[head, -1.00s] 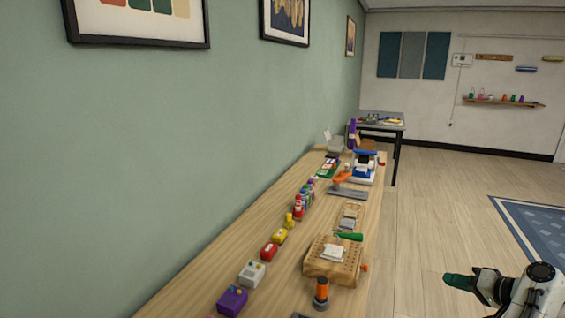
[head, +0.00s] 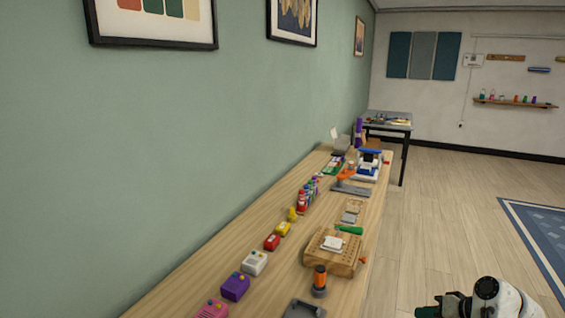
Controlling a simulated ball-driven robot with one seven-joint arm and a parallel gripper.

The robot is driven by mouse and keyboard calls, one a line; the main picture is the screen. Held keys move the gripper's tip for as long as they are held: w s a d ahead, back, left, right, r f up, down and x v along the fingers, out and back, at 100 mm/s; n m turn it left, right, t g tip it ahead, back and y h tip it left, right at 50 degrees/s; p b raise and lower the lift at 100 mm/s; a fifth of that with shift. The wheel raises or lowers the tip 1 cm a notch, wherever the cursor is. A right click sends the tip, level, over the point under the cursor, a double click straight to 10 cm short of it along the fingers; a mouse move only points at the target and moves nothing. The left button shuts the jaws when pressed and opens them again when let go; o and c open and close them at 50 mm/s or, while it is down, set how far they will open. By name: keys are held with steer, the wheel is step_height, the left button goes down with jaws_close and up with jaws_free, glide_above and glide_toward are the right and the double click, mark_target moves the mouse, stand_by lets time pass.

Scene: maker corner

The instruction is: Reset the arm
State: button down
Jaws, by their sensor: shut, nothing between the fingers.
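My gripper (head: 428,312) is at the bottom right of the head view, with its dark green tip cut by the lower edge. It is shut with nothing in it. It hangs over the floor, to the right of the long wooden bench (head: 225,253) and apart from it. My white and black arm comes in from the bottom right corner. The rest of the arm is out of view.
On the bench are a wooden block with holes (head: 338,262), an orange and grey upright tool (head: 320,282), a purple box (head: 236,286), a pink box (head: 211,309) and a grey tray (head: 304,309). A dark table (head: 388,125) stands behind. Floor at right is clear around a blue rug (head: 540,235).

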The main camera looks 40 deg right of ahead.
steer(key=w+a+f+n+g+y, duration=0.1)
steer(key=a+f+n+g, duration=0.25)
steer(key=a, duration=0.55)
steer(key=w+a+f+n+g+y, duration=0.15)
steer(key=a+f, duration=0.25)
steer(key=a, duration=0.5)
steer(key=s+a+n+g+h, duration=0.1)
steer(key=s+a+n, duration=0.2)
steer(key=a, duration=0.5)
steer(key=s+a+n+g+h, duration=0.1)
steer(key=s+a+n+g, duration=0.1)
steer(key=s+a, duration=0.3)
steer(key=a+f, duration=0.1)
steer(key=a, duration=0.2)
steer(key=shift+s+a+n, duration=0.15)
steer(key=shift+a+n, duration=0.05)
steer(key=shift+n, duration=0.2)
